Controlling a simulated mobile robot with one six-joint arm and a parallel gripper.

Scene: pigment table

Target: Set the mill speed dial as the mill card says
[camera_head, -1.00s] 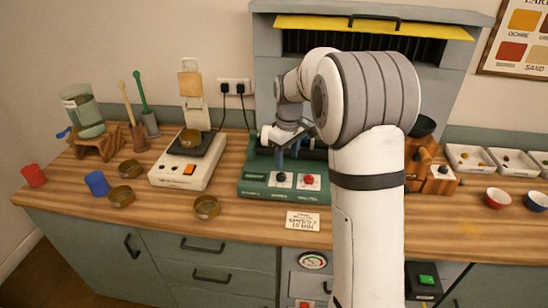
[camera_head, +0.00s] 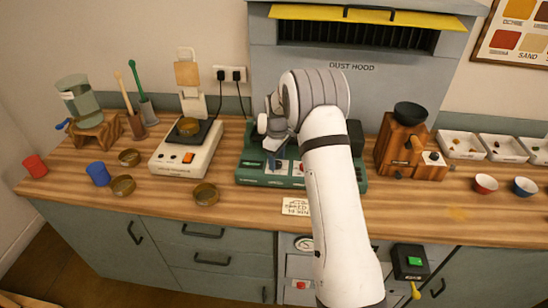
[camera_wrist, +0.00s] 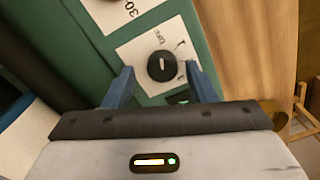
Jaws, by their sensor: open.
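The green mill (camera_head: 250,178) stands on the wooden counter below the dust hood. Its black speed dial (camera_wrist: 162,66) shows in the wrist view on a white plate marked OFF, with a pale pointer line on top. My gripper (camera_wrist: 160,82) is open, with one blue finger on each side of the dial's near part; I cannot tell if they touch it. In the head view my gripper (camera_head: 274,158) is over the mill's front panel. The mill card (camera_head: 295,206) lies on the counter in front of the mill, partly behind my arm; its text is hard to read now.
A balance (camera_head: 180,160) with a dish stands left of the mill. A wooden grinder (camera_head: 392,150) stands to the right, with white trays (camera_head: 462,146) and small bowls (camera_head: 485,183) beyond. Red (camera_head: 35,166) and blue cups (camera_head: 98,174) are at the left.

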